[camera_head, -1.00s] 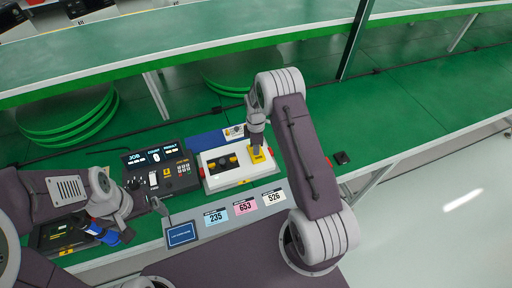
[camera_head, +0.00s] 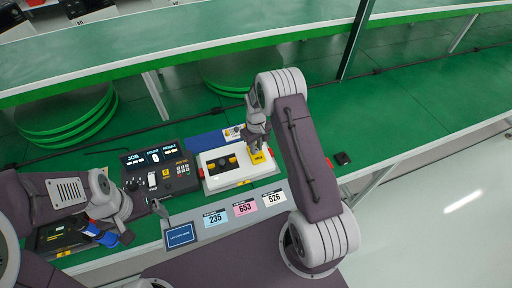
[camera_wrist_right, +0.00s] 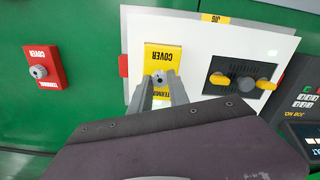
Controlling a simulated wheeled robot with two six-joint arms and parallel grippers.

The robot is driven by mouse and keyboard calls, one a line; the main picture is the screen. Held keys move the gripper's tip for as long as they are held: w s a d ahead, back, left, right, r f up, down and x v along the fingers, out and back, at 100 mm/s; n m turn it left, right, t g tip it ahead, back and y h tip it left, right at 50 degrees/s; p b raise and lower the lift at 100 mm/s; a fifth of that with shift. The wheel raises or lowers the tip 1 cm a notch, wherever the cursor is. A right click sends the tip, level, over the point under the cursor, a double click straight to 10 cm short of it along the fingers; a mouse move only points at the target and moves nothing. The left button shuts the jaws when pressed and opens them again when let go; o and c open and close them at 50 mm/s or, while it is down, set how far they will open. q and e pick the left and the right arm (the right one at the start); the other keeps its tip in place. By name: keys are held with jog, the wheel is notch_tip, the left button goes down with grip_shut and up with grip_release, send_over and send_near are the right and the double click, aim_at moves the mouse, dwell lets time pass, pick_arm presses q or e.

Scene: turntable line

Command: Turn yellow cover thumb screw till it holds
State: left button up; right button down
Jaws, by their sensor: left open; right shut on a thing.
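The yellow terminal cover (camera_wrist_right: 162,57) lies on the white jig plate (camera_wrist_right: 220,42) in the right wrist view. Its grey thumb screw (camera_wrist_right: 160,77) sits between the fingertips of my right gripper (camera_wrist_right: 162,82), which is shut on it. In the head view the yellow cover (camera_head: 260,157) shows partly under my right gripper (camera_head: 257,148), which points down on it. My left gripper (camera_head: 140,222) is open and empty, low at the left, in front of the control panel (camera_head: 160,170) and away from the jig.
A red cover (camera_wrist_right: 42,68) with its own screw is beside the jig. The jig also bears a dark block with yellow knobs (camera_wrist_right: 219,80). Cards 235, 653 and 526 (camera_head: 245,207) lie on the grey front strip. The green bench (camera_head: 420,110) to the right is mostly clear.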

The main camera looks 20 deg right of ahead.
jog(key=m, duration=0.5)
jog(key=shift+m, duration=0.3)
jog(key=m, duration=0.6)
jog(key=shift+w+r, duration=0.1)
jog(key=m, duration=0.5)
jog(key=shift+m, duration=0.4)
jog(key=m, duration=0.5)
jog(key=shift+w+d, duration=0.1)
jog(key=shift+m, duration=0.3)
jog(key=shift+r, duration=0.1)
jog(key=c, duration=1.3)
grip_release()
jog(key=shift+o, duration=0.3)
jog(key=shift+b, duration=0.3)
